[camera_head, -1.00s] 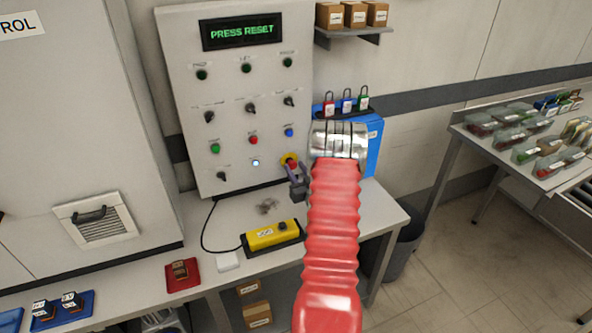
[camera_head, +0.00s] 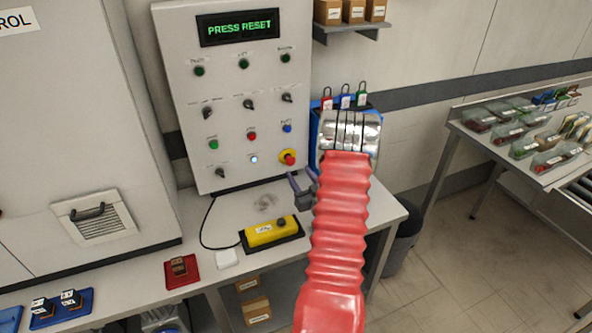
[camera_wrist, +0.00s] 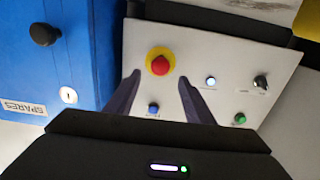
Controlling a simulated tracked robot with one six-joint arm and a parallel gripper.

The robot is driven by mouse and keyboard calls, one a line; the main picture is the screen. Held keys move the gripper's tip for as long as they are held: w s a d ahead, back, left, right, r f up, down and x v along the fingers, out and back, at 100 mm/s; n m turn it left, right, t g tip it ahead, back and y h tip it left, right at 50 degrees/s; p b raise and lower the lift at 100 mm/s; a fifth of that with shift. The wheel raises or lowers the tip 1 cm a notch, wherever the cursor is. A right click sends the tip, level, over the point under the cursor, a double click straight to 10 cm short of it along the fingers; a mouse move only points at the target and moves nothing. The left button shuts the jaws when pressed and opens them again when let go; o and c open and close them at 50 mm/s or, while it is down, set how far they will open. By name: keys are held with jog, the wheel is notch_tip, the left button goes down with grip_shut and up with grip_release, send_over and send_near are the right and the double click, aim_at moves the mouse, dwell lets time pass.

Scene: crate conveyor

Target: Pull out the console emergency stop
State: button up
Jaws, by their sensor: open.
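The emergency stop is a red mushroom button on a yellow base (camera_head: 288,157), at the lower right of the grey console panel (camera_head: 180,90). In the wrist view the red button (camera_wrist: 160,66) faces the camera, just beyond and between the fingertips. My gripper (camera_head: 303,183) is open and empty, apart from the button, below and in front of it in the head view. The gripper's two dark fingers (camera_wrist: 157,92) show spread in the wrist view. The console display (camera_head: 238,27) reads "PRESS RESET". A white-lit button (camera_head: 254,159) glows left of the stop.
A blue SPARES cabinet (camera_wrist: 60,75) stands beside the console, with padlocks (camera_head: 345,98) on top. A yellow control box (camera_head: 268,233) lies on the bench below. Knobs and other buttons surround the stop on the panel.

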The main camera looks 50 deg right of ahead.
jog(key=v, duration=0.7)
jog(key=shift+s+a, duration=0.15)
jog(key=shift+s, duration=0.2)
dwell(0.4)
jog(key=w+a+r+n+g+y, duration=0.3)
jog(key=w+a+r+g, duration=0.1)
jog(key=w+a+r, duration=0.85)
jog(key=s+a+r+g+y, duration=0.1)
jog(key=a+r, duration=0.3)
jog(key=a, duration=0.4)
jog(key=a+r+g+y, duration=0.1)
jog(key=a+r, duration=0.2)
jog(key=a, duration=0.4)
jog(key=s+a+r+n+g+y, duration=0.1)
jog(key=s+a+r+g+y, duration=0.1)
jog(key=s+a, duration=0.7)
jog(key=s+a+r+n+g+y, duration=0.1)
jog(key=s+a+r+n+y, duration=0.1)
jog(key=s+a, duration=0.8)
jog(key=a, duration=0.4)
jog(key=shift+s+g, duration=0.25)
jog(key=shift+g, duration=0.15)
